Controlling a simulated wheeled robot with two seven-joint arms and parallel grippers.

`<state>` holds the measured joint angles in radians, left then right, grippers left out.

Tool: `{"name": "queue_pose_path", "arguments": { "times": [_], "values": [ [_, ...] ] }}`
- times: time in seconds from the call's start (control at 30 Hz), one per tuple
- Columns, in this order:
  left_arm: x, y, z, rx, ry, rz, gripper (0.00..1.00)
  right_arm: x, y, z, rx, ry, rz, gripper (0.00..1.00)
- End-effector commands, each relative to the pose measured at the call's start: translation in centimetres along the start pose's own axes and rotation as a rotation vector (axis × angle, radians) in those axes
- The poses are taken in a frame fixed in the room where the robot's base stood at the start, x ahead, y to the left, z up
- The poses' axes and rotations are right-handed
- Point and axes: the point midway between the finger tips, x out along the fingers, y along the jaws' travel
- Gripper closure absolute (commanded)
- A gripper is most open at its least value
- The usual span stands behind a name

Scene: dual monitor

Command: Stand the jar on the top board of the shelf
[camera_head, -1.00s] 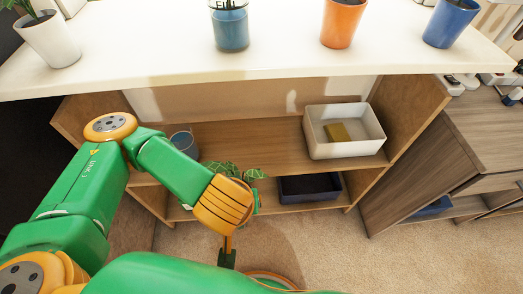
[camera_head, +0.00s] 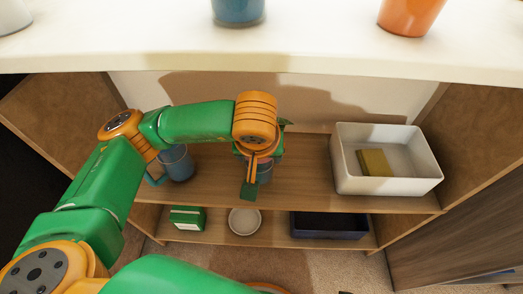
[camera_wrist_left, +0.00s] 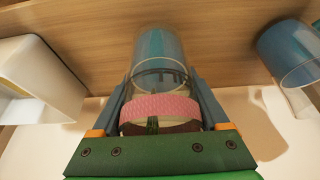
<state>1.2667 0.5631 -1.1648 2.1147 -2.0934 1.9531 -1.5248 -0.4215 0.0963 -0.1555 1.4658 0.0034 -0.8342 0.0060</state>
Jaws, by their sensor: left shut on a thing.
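A clear jar with a pink band (camera_wrist_left: 160,110) is between the fingers of my left gripper in the wrist view. In the head view only a bluish part of the jar (camera_head: 265,172) shows beside my left gripper (camera_head: 252,172); the rest is hidden behind the gripper and wrist. The gripper is shut on the jar, over the shelf's upper wooden board (camera_head: 305,185), between a blue mug (camera_head: 176,163) and a white bin (camera_head: 350,180). I cannot tell whether the jar touches the board. My right gripper is not in view.
The white bin holds a yellow block (camera_head: 375,162). A white top (camera_head: 330,50) with pots overhangs the upper board. The lower board holds a green box (camera_head: 187,218), a white bowl (camera_head: 244,221) and a dark tray (camera_head: 328,226). Board beside the jar looks clear.

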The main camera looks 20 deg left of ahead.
Motion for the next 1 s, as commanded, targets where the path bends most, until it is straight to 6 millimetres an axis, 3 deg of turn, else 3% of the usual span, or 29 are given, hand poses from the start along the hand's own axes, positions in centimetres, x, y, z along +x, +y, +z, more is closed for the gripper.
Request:
{"name": "queue_pose_path", "arguments": {
  "times": [0.1, 0.27, 0.43, 0.83, 0.87, 0.93, 1.0],
  "values": [
    [1.2, 0.0, -2.9, -0.006, 0.0, -0.001, 1.0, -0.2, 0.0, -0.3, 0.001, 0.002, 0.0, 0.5],
    [2.3, 0.1, -5.1, -0.001, 0.0, 0.001, 1.0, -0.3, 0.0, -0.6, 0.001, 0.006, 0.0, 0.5],
    [5.3, 0.1, -3.8, 0.005, -0.001, 0.001, 1.0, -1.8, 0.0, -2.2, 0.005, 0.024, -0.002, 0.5],
    [5.5, 0.1, -3.6, 0.005, 0.002, 0.002, 1.0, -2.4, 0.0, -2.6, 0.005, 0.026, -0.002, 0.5],
    [5.6, 0.1, -3.6, 0.005, 0.001, 0.001, 0.19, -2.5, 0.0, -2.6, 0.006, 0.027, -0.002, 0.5],
    [5.5, 0.1, -3.6, 0.005, 0.001, 0.001, 0.0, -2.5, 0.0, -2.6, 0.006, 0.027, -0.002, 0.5],
    [5.5, 0.1, -3.6, 0.005, 0.001, 0.001, 0.0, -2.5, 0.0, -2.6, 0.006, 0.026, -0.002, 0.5]
  ]
}}
